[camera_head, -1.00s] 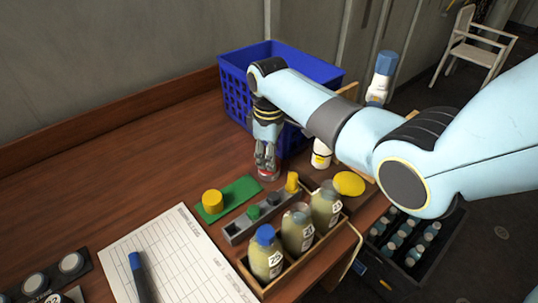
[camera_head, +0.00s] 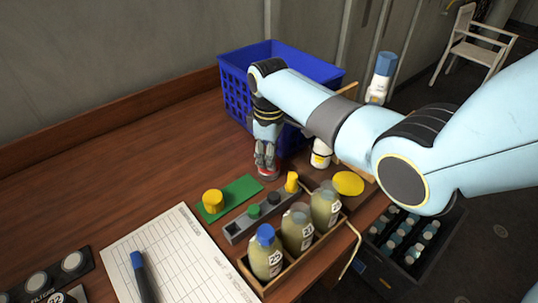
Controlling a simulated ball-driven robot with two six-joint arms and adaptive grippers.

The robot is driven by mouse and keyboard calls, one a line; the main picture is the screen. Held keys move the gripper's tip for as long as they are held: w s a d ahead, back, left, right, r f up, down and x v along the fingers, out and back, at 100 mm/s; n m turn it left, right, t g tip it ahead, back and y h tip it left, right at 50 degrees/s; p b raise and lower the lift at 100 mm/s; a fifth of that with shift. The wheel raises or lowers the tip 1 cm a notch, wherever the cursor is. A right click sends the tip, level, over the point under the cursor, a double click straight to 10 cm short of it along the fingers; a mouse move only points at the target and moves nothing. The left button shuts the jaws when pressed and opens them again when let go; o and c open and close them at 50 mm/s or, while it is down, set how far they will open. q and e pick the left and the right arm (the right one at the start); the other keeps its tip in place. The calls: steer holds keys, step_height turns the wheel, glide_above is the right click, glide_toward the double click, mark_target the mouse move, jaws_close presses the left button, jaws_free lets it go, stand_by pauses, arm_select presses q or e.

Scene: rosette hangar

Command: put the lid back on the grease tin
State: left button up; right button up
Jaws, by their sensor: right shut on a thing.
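My right gripper (camera_head: 266,164) points down at the table in front of the blue basket. Its fingers are shut on a small round thing with red and grey on it (camera_head: 268,174), mostly hidden by the fingers. It looks like the tin's lid, or the lid together with the tin; I cannot tell whether the two are apart or touching. No other clear grease tin shows. My left gripper is not in view.
A blue basket (camera_head: 232,88) stands behind the gripper. In front are a green mat (camera_head: 240,188) with a yellow cylinder (camera_head: 212,201), a grey block with pegs (camera_head: 236,229), and a wooden box of bottles (camera_head: 250,277). A yellow disc (camera_head: 348,183) lies to the right.

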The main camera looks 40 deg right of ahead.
steer(key=shift+p, duration=0.3)
stand_by(0.4)
steer(key=shift+f, duration=0.15)
stand_by(0.9)
steer(key=shift+p, duration=0.4)
stand_by(0.4)
steer(key=o, duration=1.4)
steer(key=shift+c, duration=0.2)
